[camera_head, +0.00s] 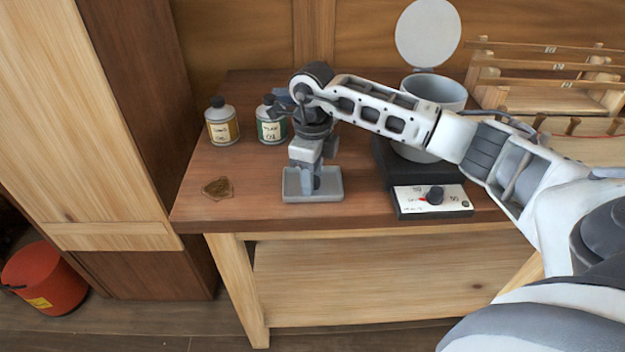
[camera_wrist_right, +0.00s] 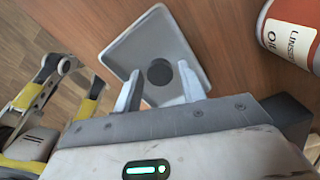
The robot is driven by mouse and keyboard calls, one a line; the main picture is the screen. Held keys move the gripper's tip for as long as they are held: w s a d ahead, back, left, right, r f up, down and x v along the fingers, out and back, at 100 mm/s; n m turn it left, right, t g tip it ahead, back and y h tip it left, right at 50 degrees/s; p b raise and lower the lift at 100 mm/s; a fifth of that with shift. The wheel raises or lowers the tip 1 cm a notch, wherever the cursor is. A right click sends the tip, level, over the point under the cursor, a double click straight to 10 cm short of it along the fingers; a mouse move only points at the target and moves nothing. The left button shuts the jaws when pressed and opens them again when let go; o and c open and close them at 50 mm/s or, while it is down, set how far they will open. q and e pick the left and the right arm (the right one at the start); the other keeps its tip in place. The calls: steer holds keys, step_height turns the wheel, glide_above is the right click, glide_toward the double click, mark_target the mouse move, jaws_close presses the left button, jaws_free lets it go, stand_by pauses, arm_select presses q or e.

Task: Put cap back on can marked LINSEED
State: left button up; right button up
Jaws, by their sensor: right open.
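My right gripper (camera_head: 313,184) points down into a small grey tray (camera_head: 291,196) near the table's front edge. It is open. In the wrist view, the tray (camera_wrist_right: 120,50) holds a dark round cap (camera_wrist_right: 160,72), which lies between the two separated fingertips (camera_wrist_right: 160,78) as seen from there. I cannot tell whether they touch it. A can with a red-brown LINSEED OIL label (camera_wrist_right: 291,35) lies in view at the right edge of the wrist view, its top out of frame. In the head view my right arm hides that can.
A can with a yellow label (camera_head: 222,124) and a can with a teal label (camera_head: 270,122), both dark-capped, stand behind the tray. A brown patch (camera_head: 217,188) lies to its left. A dial box (camera_head: 432,200) and an open-lidded pot (camera_head: 440,88) stand to its right.

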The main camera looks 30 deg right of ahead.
steer(key=c, duration=0.7)
steer(key=shift+r, duration=0.1)
steer(key=shift+r, duration=0.45)
steer(key=s+a+r, duration=0.3)
steer(key=r, duration=0.1)
steer(key=s+a+r+b, duration=0.1)
steer(key=s+a+r, duration=0.2)
steer(key=s+r, duration=0.1)
steer(key=s+a+r+b, duration=0.1)
steer(key=s+a+r, duration=0.1)
steer(key=s+r, duration=0.2)
steer(key=shift+a, duration=0.4)
